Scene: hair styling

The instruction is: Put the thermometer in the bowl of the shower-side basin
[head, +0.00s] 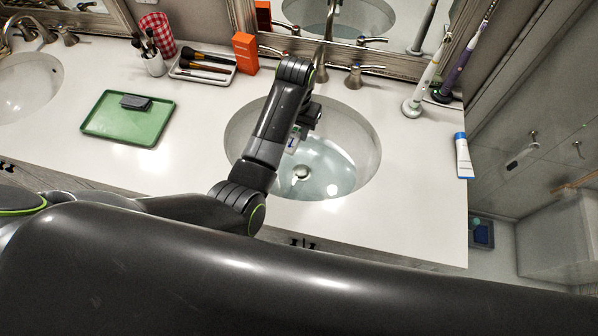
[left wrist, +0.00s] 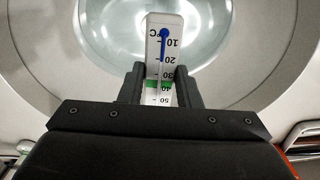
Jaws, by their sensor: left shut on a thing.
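The thermometer (left wrist: 163,45) is a white strip with a blue bulb and line, a green band and a number scale. My left gripper (left wrist: 161,82) is shut on it, one dark finger on each side, with the blue-bulb end sticking out past the fingertips. In the head view my left gripper (head: 298,132) is over the left part of the shower-side basin (head: 352,155), and a small part of the thermometer (head: 292,145) shows below it. The thermometer appears to be above the bowl; its height is hard to judge. My right gripper is not in view.
A faucet (head: 321,62) stands behind the basin. A green tray (head: 105,118) with a dark block, a brush tray (head: 203,70) and an orange box (head: 245,53) are on the left. Electric toothbrushes (head: 413,103) and a tube (head: 463,155) are on the right.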

